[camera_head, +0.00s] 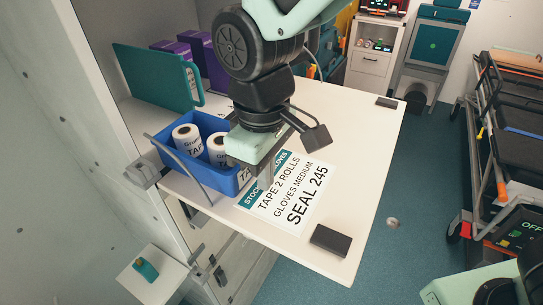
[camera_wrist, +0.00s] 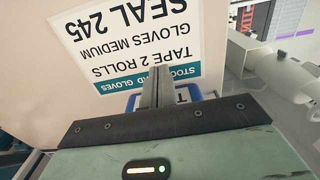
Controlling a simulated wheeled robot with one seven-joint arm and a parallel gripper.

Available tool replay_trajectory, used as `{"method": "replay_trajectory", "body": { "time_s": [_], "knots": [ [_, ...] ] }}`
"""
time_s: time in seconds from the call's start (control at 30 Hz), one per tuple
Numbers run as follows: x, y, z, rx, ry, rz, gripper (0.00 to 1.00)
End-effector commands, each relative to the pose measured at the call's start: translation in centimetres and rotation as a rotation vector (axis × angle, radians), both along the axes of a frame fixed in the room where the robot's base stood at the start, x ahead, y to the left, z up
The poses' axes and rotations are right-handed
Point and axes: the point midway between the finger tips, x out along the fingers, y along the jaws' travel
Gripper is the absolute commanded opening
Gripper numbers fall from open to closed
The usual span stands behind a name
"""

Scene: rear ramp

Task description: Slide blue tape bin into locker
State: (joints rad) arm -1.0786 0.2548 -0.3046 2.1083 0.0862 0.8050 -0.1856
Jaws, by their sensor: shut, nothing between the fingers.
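The blue bin (camera_head: 229,185) sits on a white worktop at its left edge and holds two white tape rolls (camera_head: 187,139). My gripper (camera_head: 266,178) is shut and empty, pointing down beside the bin's right wall. In the wrist view my shut fingers (camera_wrist: 157,78) stand in front of a blue part of the bin (camera_wrist: 199,92), with the rest hidden behind my gripper. I cannot tell from the head view whether they touch it. A curved grey bar (camera_head: 183,167) crosses before the bin's left side. I cannot clearly make out which part is the locker.
A printed sheet (camera_head: 300,196) reading "TAPE 2 ROLLS" lies right of the bin. A teal panel (camera_head: 155,78) and purple boxes (camera_head: 197,52) stand behind. A black block (camera_head: 331,240) sits at the front edge.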

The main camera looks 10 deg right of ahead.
Motion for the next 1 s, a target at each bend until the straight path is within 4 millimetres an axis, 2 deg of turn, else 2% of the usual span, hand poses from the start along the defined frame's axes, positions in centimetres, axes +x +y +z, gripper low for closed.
{"method": "replay_trajectory", "body": {
  "time_s": [0.2, 0.63, 0.77, 1.0],
  "knots": [
    [0.8, 1.1, 0.1, 0.0, 0.0, 0.0, 0.0],
    [1.2, 1.5, 0.1, -0.001, -0.001, 0.0, 0.0],
    [2.7, 3.3, 0.2, -0.002, -0.001, -0.001, 0.0],
    [6.4, 8.0, 0.3, -0.002, -0.001, 0.0, 0.0]
  ]
}}
